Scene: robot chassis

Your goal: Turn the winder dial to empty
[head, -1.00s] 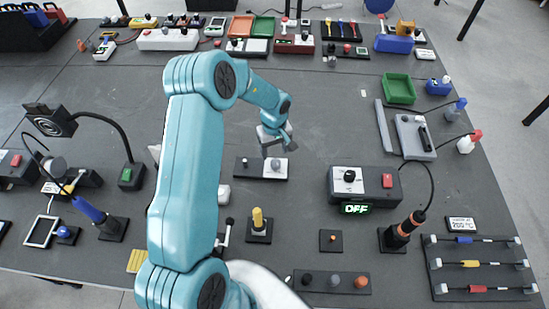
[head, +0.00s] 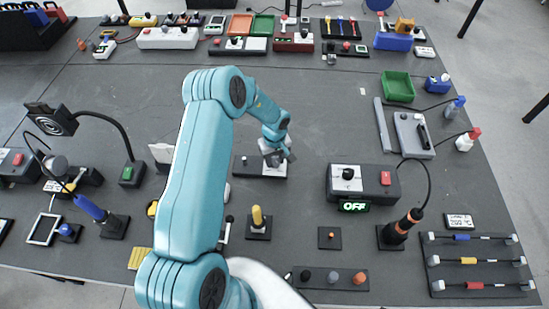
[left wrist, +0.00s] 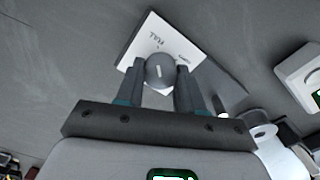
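My left gripper (head: 277,158) is over that end, pointing down. In the left wrist view its two fingers (left wrist: 160,79) are apart, one on each side of the dial; contact cannot be told. My right gripper is not in view.
A box with a black knob, red button and lit "OFF" display (head: 364,184) stands to the right. A yellow-handled switch (head: 257,222) and a row of buttons (head: 331,279) are nearer. The table beyond the dial is mostly clear.

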